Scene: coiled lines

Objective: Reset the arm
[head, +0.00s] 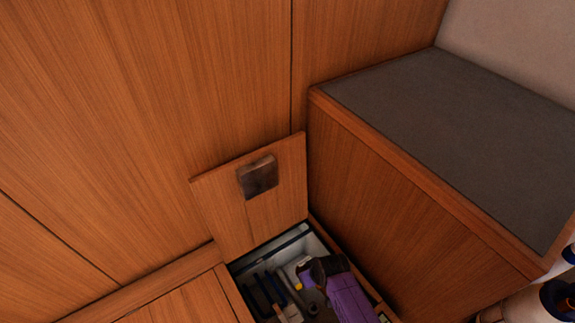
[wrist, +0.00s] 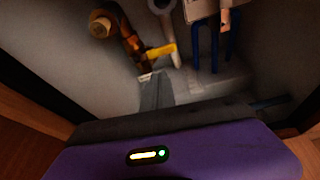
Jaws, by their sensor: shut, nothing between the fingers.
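My gripper, a purple housing with a dark front (head: 325,268), reaches down into an open locker (head: 303,238) in the lower middle of the head view. In the wrist view the purple housing with small lights fills the bottom edge, and the grey fingers (wrist: 156,92) point into the locker. The fingers are shut and hold nothing. In the wrist view a brown-and-orange tool (wrist: 130,40), a yellow piece (wrist: 162,50) and blue handles (wrist: 214,50) lie beyond the fingertips. In the head view my housing hides part of the locker's contents.
A wooden lid (head: 225,205) with a dark square latch (head: 258,176) stands raised behind the locker. A wooden bench with a grey top (head: 440,130) rises close on the right. Wooden panels (head: 150,100) close off the back. The space above the locker is free.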

